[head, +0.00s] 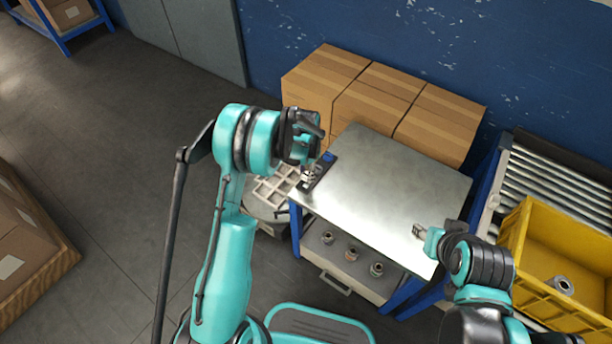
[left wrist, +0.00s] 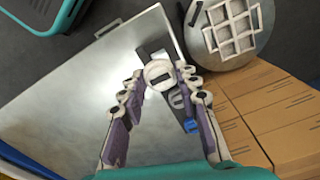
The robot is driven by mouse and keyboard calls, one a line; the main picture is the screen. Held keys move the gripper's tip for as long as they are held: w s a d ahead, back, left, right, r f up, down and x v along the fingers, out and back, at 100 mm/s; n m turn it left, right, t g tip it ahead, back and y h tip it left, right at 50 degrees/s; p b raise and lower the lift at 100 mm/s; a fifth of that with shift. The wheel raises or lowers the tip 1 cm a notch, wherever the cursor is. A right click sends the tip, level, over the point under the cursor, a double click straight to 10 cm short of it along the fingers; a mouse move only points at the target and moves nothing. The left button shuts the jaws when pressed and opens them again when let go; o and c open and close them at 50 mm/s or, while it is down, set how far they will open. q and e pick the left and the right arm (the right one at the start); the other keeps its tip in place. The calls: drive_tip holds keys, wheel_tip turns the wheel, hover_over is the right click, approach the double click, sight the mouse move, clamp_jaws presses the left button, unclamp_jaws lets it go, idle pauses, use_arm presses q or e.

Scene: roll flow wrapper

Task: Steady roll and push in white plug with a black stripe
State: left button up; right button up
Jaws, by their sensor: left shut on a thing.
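A small roll (left wrist: 160,74) with a pale round top stands on a black holder with a blue end (left wrist: 191,125) at the table's left corner. In the head view the roll (head: 308,175) is small and partly covered. My left gripper (head: 310,163) is above that corner, its fingers shut on the roll from both sides; the fingers also show in the left wrist view (left wrist: 161,76). My right gripper (head: 419,232) is over the table's right front edge, apart from the roll. Its fingertips are too small to read.
The metal table top (head: 395,185) is mostly bare. Cardboard boxes (head: 375,100) stand behind it. A round stand with a pale gridded tray (head: 275,188) is at left. Several rolls (head: 351,254) sit in the drawer below. A yellow crate (head: 520,240) holds another roll (head: 561,285).

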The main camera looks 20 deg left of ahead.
use_arm(q)
drive_tip(key=w+d+r+p, duration=0.3)
drive_tip(key=d+r, duration=0.3)
drive_tip(key=d, duration=0.5)
drive_tip(key=shift+w+r, duration=0.2)
drive_tip(key=shift+r, duration=0.1)
drive_tip(key=shift+s+d, duration=0.1)
